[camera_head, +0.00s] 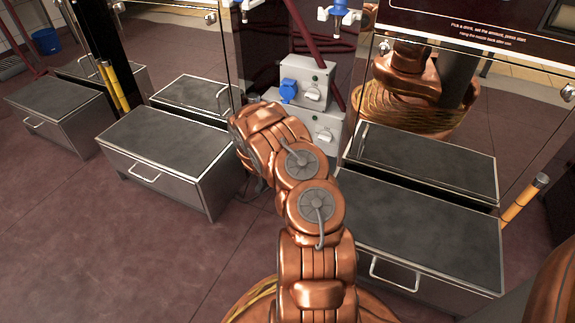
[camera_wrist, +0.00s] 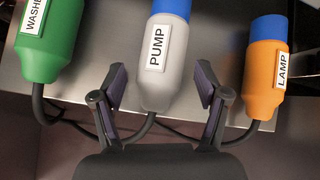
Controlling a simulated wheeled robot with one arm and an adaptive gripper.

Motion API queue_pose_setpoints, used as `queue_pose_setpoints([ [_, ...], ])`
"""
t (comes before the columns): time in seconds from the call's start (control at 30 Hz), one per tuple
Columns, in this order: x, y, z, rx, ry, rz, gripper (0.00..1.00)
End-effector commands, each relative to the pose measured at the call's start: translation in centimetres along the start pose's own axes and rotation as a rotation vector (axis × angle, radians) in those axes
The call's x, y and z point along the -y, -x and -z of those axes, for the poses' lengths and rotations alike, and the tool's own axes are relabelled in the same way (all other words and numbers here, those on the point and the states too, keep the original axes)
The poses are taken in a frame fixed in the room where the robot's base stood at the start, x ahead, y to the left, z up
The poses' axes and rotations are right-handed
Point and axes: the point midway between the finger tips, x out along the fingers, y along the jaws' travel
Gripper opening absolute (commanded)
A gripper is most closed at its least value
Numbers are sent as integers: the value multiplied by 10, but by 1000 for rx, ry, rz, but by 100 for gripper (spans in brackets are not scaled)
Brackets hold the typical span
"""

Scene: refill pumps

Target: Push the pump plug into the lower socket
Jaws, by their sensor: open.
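In the wrist view the grey pump plug (camera_wrist: 166,62), labelled PUMP with a blue end, lies on a grey metal surface. Its dark cable runs from the near end. My gripper (camera_wrist: 161,84) is open, one finger on each side of the plug's near end in the picture; no contact shows, and the depth between them is unclear. In the head view an upper socket box (camera_head: 309,68) with a blue socket part (camera_head: 288,88) and a dial is on the panel. A lower socket box (camera_head: 325,124) sits below, its left part hidden behind my arm. The plugs and gripper are hidden there.
A green plug (camera_wrist: 48,45), its label cut off, lies left of the pump plug, and an orange LAMP plug (camera_wrist: 265,75) lies right. Steel-sided benches (camera_head: 165,145) (camera_head: 425,225) stand on both sides of my arm. Yellow posts (camera_head: 116,88) and open floor are at left.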

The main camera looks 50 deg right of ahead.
Motion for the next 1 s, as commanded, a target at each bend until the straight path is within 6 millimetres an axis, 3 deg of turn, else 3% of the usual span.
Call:
queue_pose_setpoints([
  [1.0, 6, 0, 0, -1, -1, 0, 74],
])
